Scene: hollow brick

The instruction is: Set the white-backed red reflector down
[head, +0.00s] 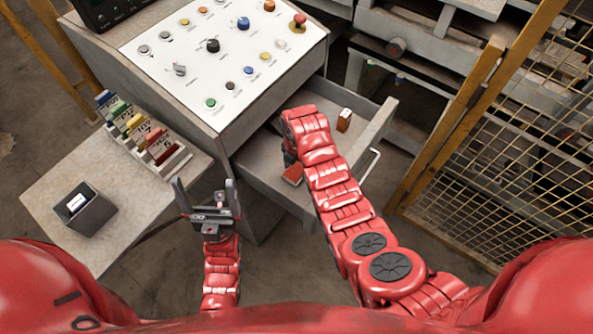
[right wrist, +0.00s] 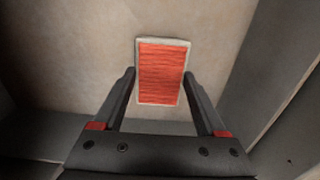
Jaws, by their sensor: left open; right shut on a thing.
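The white-backed red reflector (right wrist: 160,75) is between the fingertips of my right gripper (right wrist: 159,80) in the right wrist view, red ribbed face toward the camera, with a pale rim around it. My right gripper is shut on it. In the head view the right arm reaches into the open drawer (head: 262,178), and the red reflector (head: 293,175) shows beside the arm; the right fingers are mostly hidden there. I cannot tell whether the reflector touches the drawer floor. My left gripper (head: 206,187) is open and empty, left of the drawer.
A small brown block with a white side (head: 344,120) stands in the drawer's right part. The control panel (head: 225,60) is above the drawer. A side table holds a dark bin (head: 97,217) and a rack of coloured tags (head: 165,154). A yellow mesh fence (head: 490,150) stands right.

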